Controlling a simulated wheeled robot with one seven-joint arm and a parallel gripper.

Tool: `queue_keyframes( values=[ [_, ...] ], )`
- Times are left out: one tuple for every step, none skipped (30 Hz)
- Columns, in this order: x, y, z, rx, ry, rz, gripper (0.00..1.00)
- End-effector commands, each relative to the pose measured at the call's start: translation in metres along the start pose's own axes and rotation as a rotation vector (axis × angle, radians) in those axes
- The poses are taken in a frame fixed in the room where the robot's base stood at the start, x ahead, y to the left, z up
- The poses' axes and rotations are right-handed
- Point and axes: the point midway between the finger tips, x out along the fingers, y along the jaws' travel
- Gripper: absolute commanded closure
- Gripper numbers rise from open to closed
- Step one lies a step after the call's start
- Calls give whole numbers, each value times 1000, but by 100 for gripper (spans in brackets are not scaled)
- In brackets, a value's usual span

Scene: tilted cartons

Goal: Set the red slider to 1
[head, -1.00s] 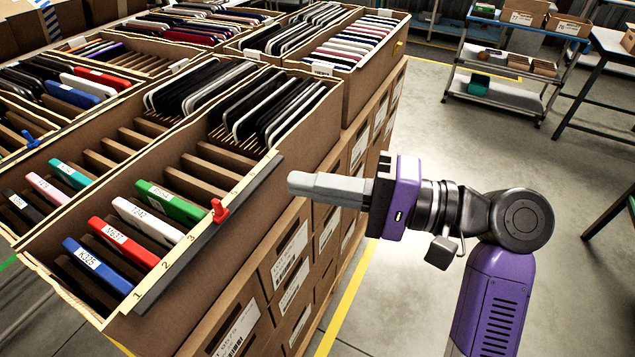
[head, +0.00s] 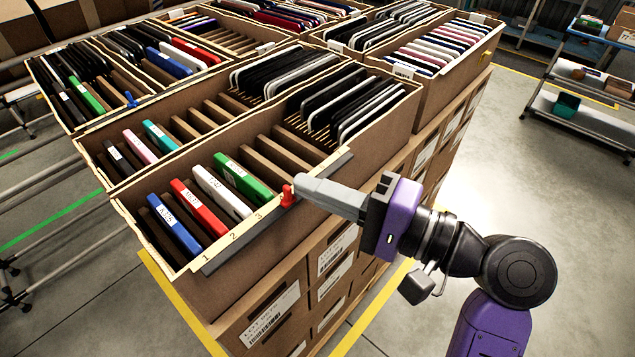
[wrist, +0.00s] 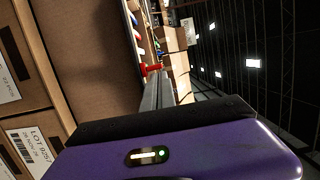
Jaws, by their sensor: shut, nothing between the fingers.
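The red slider (head: 289,197) sits on the dark rail (head: 322,175) along the near top edge of the front carton. It stands past the 3 on the numbered strip, away from the 1 (head: 205,252); the mark beside it is too hidden to read. My gripper (head: 299,187) is shut and empty. Its grey fingertips are right at the slider, on the side away from the 1; I cannot tell whether they touch. In the wrist view the slider (wrist: 152,68) shows just beyond the shut fingertips (wrist: 158,76).
The front carton holds blue (head: 174,229), red (head: 199,208), white (head: 222,191) and green (head: 243,177) labelled cases and dark tablets. The carton behind has a blue slider (head: 131,99). Stacked cartons lie below the rail. Open floor is to the right.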

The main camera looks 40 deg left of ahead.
Motion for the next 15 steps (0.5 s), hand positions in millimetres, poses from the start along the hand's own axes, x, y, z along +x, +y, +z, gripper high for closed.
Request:
queue_keyframes(
  values=[
    [0, 0, 0, 0, 0, 0, 100],
    [0, 0, 1, 0, 0, 0, 100],
    [1, 0, 2, 0, 0, 1, 100],
    [1, 0, 5, 0, -1, 1, 100],
    [2, -1, 8, 0, 0, 2, 100],
    [3, -1, 14, 0, 0, 2, 100],
    [5, -1, 19, 1, -1, 3, 100],
    [6, -1, 25, 0, -2, 4, 100],
    [9, -1, 34, 1, -2, 4, 100],
    [10, -2, 40, 1, -2, 4, 100],
    [12, -2, 48, 2, -3, 4, 100],
    [14, -2, 56, 2, -3, 4, 100],
    [16, -2, 63, 1, -3, 3, 100],
    [18, -2, 70, 2, -3, 3, 100],
    [20, -2, 79, 2, -4, 3, 100]
  ],
)
